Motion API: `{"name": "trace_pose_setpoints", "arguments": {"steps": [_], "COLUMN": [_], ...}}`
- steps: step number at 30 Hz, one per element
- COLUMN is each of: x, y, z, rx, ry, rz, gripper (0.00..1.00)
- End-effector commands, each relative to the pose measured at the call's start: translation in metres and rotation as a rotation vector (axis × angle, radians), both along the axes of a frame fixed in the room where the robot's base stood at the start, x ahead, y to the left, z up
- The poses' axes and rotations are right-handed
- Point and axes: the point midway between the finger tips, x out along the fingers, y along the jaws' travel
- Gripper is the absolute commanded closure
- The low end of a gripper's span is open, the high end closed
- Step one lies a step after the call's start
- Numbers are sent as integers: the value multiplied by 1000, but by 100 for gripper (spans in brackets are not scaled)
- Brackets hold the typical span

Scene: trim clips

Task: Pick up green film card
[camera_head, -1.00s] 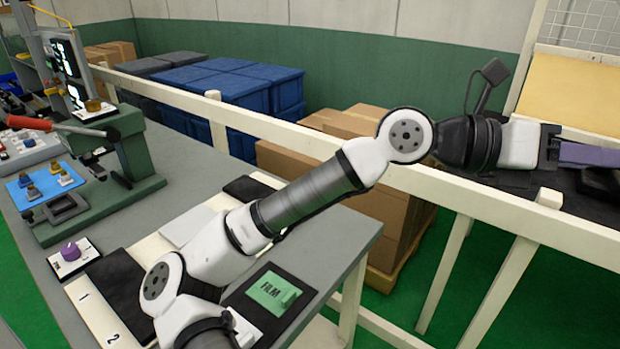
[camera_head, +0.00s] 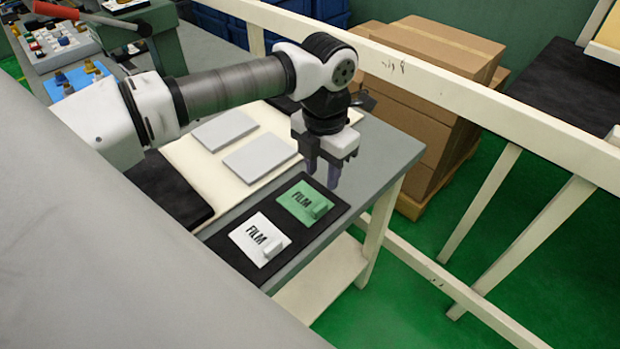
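The green film card (camera_head: 299,199), marked FILM and with a small raised tab at its right corner, lies flat on a black mat (camera_head: 229,259) near the table's right end. A white film card (camera_head: 257,240) lies on the same mat, to its lower left. My gripper (camera_head: 321,178) points down just above and behind the green card. Its two dark fingers are apart with nothing seen between them. I cannot tell the exact height of the fingertips above the card.
Two grey plates (camera_head: 262,156) lie on a cream board behind the mat. A white rail (camera_head: 470,100) runs past the table's right side, with cardboard boxes (camera_head: 430,60) beyond it. A green press and a tray with small parts (camera_head: 78,80) stand at the upper left.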

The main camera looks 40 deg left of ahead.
Motion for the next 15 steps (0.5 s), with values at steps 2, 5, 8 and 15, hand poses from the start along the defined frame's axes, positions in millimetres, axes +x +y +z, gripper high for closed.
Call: {"name": "trace_pose_setpoints", "arguments": {"steps": [2, 5, 8, 15], "x": [0, 0, -1, -11], "y": [-1, -1, -1, -6], "z": [-21, -30, -34, -64], "rx": [-2, -1, -1, -3], "ry": [-1, -2, -2, -1], "rz": [-1, -1, -1, -3], "gripper": [62, 62, 62, 62]}}
